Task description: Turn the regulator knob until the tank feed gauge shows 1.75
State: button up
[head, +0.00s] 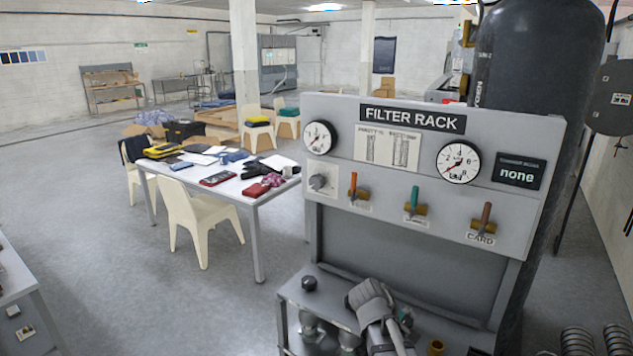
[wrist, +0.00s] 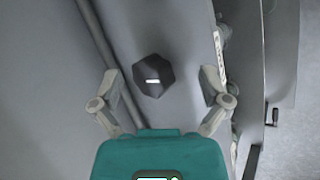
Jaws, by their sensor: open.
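A black faceted knob with a white mark (wrist: 153,75) shows in the wrist view. My gripper (wrist: 159,84) is open, with one finger on each side of the knob, apart from it in the picture. In the head view a black knob (head: 309,283) stands on the low shelf, and a grey dial knob (head: 319,182) is on the panel. My arm's end (head: 375,305) is over the shelf, right of the black knob; its fingertips are not clear there. A left gauge (head: 319,137) and a right gauge (head: 458,162) sit on the panel; their fine readings and labels are too small to tell.
The FILTER RACK panel (head: 420,175) carries orange (head: 353,186), green (head: 414,200) and brown (head: 486,217) levers. A display (head: 518,174) reads "none". A dark tank (head: 540,70) stands behind. A cluttered table (head: 250,191) and chairs stand left, with clear floor in front.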

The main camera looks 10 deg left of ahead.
jog(key=w+a+r+n+t+h+p, duration=0.1)
jog(key=w+a+r+n+t+h, duration=0.25)
jog(key=w+a+r+n, duration=0.35)
jog(key=n+t+p, duration=0.2)
jog(key=n+t, duration=1.1)
jog(key=n, duration=0.1)
send_near(314, 186)
jog(key=s+a, duration=0.1)
jog(key=s, duration=0.1)
jog(key=shift+a+f+h, duration=0.2)
jog(key=shift+f+h, duration=0.05)
jog(key=shift+f, duration=0.15)
jog(key=p+x, duration=0.5)
jog(key=x, duration=0.9)
jog(key=shift+d+f, duration=0.1)
jog(key=shift+f, duration=0.1)
jog(key=c, duration=1.1)
jog(key=shift+c, duration=0.2)
